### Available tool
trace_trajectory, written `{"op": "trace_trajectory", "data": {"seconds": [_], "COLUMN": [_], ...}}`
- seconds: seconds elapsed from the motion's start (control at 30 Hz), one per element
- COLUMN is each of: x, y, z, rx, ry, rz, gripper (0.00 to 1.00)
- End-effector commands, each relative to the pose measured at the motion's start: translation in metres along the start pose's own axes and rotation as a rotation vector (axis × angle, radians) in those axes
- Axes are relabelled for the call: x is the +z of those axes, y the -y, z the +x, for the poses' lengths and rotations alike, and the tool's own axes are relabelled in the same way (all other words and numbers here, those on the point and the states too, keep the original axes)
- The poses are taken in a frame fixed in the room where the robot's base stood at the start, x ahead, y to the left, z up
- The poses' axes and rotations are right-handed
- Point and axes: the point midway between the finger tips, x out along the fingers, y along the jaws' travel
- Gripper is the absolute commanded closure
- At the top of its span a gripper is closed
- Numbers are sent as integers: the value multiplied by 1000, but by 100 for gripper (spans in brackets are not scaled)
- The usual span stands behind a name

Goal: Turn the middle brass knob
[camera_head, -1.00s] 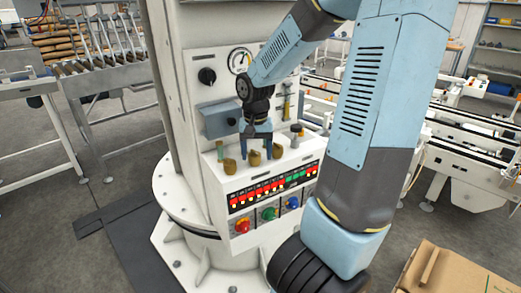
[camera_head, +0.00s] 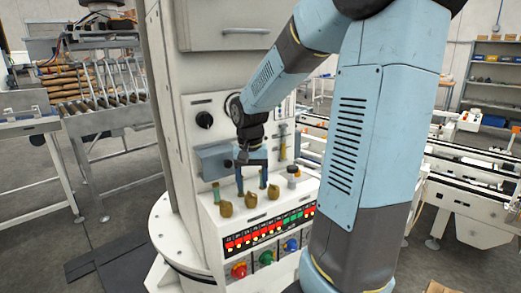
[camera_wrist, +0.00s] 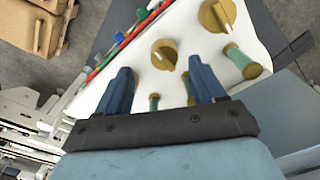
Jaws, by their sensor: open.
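Three brass knobs sit in a row on the sloped white top of the console. The middle brass knob (camera_head: 250,200) also shows in the wrist view (camera_wrist: 164,54), beyond the fingertips. The right brass knob (camera_head: 273,191) is mostly hidden behind a finger in the wrist view. My gripper (camera_head: 251,189) is open, with two blue fingers pointing down above the middle knob. In the wrist view the fingers (camera_wrist: 163,80) are wide apart, with nothing held between them.
Green posts stand behind the knobs, one clear in the wrist view (camera_wrist: 242,62). A dark-capped button (camera_head: 294,171) stands right of the knobs. Below are a lit indicator strip (camera_head: 270,230) and red (camera_head: 239,269), green and blue controls. A grey-blue box (camera_head: 214,160) is close behind.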

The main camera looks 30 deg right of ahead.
Motion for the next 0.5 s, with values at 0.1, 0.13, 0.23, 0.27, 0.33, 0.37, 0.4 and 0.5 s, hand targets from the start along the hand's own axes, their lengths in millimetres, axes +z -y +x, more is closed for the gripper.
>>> {"op": "trace_trajectory", "data": {"seconds": [0.1,0.13,0.23,0.27,0.33,0.37,0.4,0.5], "x": [0,0,0,-1,-1,-1,-1,-2], "y": [-2,-1,-1,0,1,1,1,1], "z": [-6,-8,-13,-14,-18,-19,-21,-26], "rx": [1,2,0,1,2,3,3,3], "ry": [-1,-1,-1,-1,-2,-2,-2,-2], "rz": [5,4,4,4,4,5,4,5], "gripper": [31,31,31,31,31,31,31,31]}}
